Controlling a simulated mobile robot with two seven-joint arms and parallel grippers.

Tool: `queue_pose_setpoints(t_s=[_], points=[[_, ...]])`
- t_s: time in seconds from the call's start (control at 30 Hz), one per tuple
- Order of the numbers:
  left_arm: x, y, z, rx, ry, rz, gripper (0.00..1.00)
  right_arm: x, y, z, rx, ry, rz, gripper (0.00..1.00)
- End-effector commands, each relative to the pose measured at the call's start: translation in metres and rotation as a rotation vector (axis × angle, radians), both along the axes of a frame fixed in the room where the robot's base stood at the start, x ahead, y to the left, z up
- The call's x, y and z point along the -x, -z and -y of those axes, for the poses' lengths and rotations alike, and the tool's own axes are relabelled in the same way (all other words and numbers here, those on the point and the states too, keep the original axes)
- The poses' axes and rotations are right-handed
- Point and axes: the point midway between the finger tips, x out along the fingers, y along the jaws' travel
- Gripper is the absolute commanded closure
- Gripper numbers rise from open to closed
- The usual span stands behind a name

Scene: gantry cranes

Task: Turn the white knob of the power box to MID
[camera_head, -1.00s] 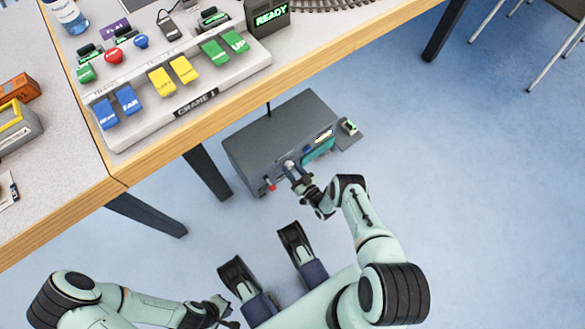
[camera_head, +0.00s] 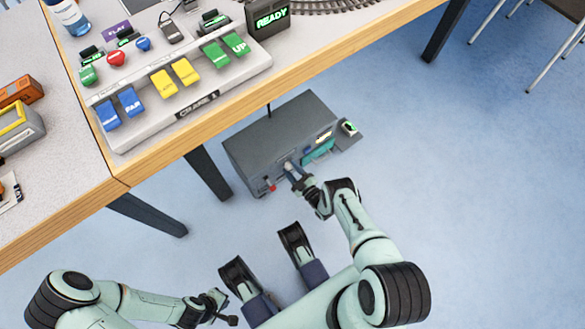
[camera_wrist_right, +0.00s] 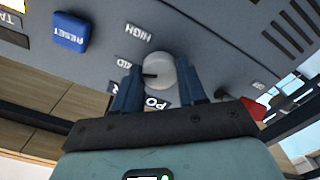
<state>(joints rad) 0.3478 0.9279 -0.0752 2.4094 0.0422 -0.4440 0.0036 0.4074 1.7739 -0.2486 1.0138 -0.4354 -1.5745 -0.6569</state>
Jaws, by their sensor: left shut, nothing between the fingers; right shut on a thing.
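The grey power box (camera_head: 262,138) stands on the floor under the table edge. In the right wrist view, its white knob (camera_wrist_right: 161,70) sits between the blue fingers of my right gripper (camera_wrist_right: 160,92), which is shut on it. A dark mark on the knob points left, roughly toward the partly covered MID label (camera_wrist_right: 126,62). The HIGH label (camera_wrist_right: 139,32) is above; the LOW label cannot be made out. In the head view, my right gripper (camera_head: 290,168) is at the box's front face. My left gripper (camera_head: 222,307) is shut and empty, low and away from the box.
A blue RESET button (camera_wrist_right: 71,31) is left of the knob, and a red part (camera_wrist_right: 253,108) is to its right. The table (camera_head: 150,166) overhangs the box and bears the crane control panel (camera_head: 160,123). Blue floor (camera_head: 470,200) to the right is open.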

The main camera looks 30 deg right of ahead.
Motion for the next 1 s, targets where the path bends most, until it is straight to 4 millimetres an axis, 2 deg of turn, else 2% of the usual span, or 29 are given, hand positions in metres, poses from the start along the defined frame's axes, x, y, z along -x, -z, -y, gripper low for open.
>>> queue_pose_setpoints(t_s=[0.3,0.83,0.87,0.9,1.0], points=[[-0.0027,-0.0014,0.0005,0.000,0.002,0.008,1.00,0.0014,0.0011,0.0000,0.112,0.000,0.006,0.89],[-0.0030,-0.0016,0.0004,-0.001,0.000,0.010,1.00,0.0018,0.0015,0.0004,0.131,0.001,0.006,0.89],[-0.0029,-0.0016,0.0004,0.000,0.000,0.009,1.00,0.0018,0.0015,0.0004,0.131,0.001,0.006,0.49],[-0.0029,-0.0016,0.0004,0.000,0.000,0.009,1.00,0.0017,0.0015,0.0004,0.131,0.001,0.006,0.36],[-0.0029,-0.0016,0.0004,0.000,0.000,0.009,1.00,0.0013,0.0011,0.0003,0.131,0.001,0.007,0.33]])
